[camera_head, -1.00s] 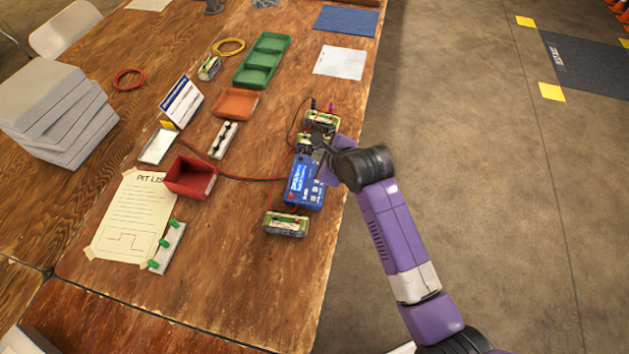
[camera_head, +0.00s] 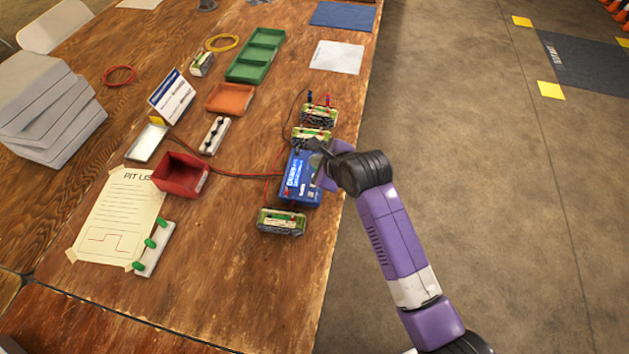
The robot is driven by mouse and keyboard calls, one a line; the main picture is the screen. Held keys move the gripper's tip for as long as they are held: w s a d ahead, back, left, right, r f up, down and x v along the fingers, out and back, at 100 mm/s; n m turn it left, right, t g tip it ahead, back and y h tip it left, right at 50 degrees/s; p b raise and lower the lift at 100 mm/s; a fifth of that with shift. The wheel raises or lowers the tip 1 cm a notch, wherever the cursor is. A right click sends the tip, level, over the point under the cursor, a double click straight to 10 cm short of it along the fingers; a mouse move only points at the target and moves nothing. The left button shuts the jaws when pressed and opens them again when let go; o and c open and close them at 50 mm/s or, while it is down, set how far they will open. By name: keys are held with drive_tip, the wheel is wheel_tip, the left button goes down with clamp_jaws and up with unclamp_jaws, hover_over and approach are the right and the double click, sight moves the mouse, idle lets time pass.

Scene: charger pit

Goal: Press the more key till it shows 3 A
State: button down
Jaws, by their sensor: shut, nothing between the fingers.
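The blue charger (camera_head: 297,185) lies on the wooden table near its right edge, with white print on its top that is too small to read. Its keys and shown value cannot be made out. My gripper (camera_head: 314,158) is shut and empty, over the upper right part of the charger, and it hides that part. I cannot tell whether its tips touch the charger.
Battery packs stand close by: one below the charger (camera_head: 282,222), others above it (camera_head: 319,116). Red and black leads run across the table. A red bin (camera_head: 182,178), an orange tray (camera_head: 229,99) and a green tray (camera_head: 243,73) stand to the left.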

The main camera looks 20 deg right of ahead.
drive_tip(key=shift+f+b, duration=0.6)
drive_tip(key=shift+f, duration=1.1)
drive_tip(key=shift+f, duration=0.1)
idle(0.6)
drive_tip(key=shift+f, duration=0.35)
drive_tip(key=shift+f, duration=0.4)
idle(0.8)
drive_tip(key=shift+r, duration=0.1)
drive_tip(key=shift+r+p, duration=0.7)
drive_tip(key=shift+p, duration=0.2)
drive_tip(key=shift+r, duration=0.1)
wheel_tip(320, 180, up, 5)
drive_tip(key=p, duration=0.5)
